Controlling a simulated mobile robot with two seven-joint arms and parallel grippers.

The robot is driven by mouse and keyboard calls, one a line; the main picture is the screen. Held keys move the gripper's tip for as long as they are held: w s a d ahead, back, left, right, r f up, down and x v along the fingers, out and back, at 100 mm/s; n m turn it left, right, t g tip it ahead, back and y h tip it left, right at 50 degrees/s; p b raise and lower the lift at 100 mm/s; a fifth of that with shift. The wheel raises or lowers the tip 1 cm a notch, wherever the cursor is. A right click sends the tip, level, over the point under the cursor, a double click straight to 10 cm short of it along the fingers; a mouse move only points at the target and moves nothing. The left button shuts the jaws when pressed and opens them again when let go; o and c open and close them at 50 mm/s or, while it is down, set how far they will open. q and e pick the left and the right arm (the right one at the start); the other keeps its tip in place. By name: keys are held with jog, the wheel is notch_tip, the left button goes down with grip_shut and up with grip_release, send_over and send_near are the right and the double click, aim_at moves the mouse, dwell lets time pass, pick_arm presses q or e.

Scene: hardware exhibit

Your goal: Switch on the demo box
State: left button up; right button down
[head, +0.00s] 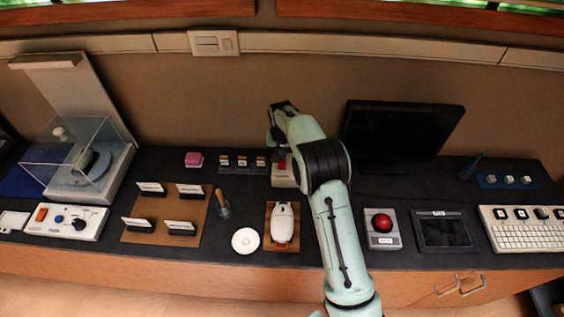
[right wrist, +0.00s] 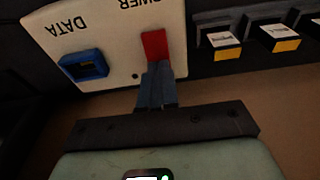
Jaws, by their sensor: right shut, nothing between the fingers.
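The demo box is a pale box (head: 283,181) at the back middle of the counter, partly hidden by my right arm. In the right wrist view the box (right wrist: 112,35) shows a red rocker switch (right wrist: 154,46) under the word POWER and a blue port (right wrist: 84,66) under DATA. My right gripper (right wrist: 156,76) is shut and empty, with its fingertips at the lower end of the red switch. They look touching or very close; I cannot tell which. In the head view the right gripper (head: 277,150) is mostly hidden behind its own wrist. My left gripper is not in view.
Several yellow-marked keys (head: 242,164) stand beside the box, with a pink block (head: 194,159) further left. A dark monitor (head: 402,131) stands right of my arm.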

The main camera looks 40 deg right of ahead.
jog(key=shift+f, duration=0.25)
jog(key=shift+r, duration=0.1)
jog(key=shift+r+p, duration=1.3)
jog(key=shift+r, duration=2.2)
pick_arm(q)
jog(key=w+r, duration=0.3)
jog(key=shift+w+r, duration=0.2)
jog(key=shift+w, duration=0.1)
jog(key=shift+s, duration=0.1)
pick_arm(e)
jog(key=shift+s, duration=0.1)
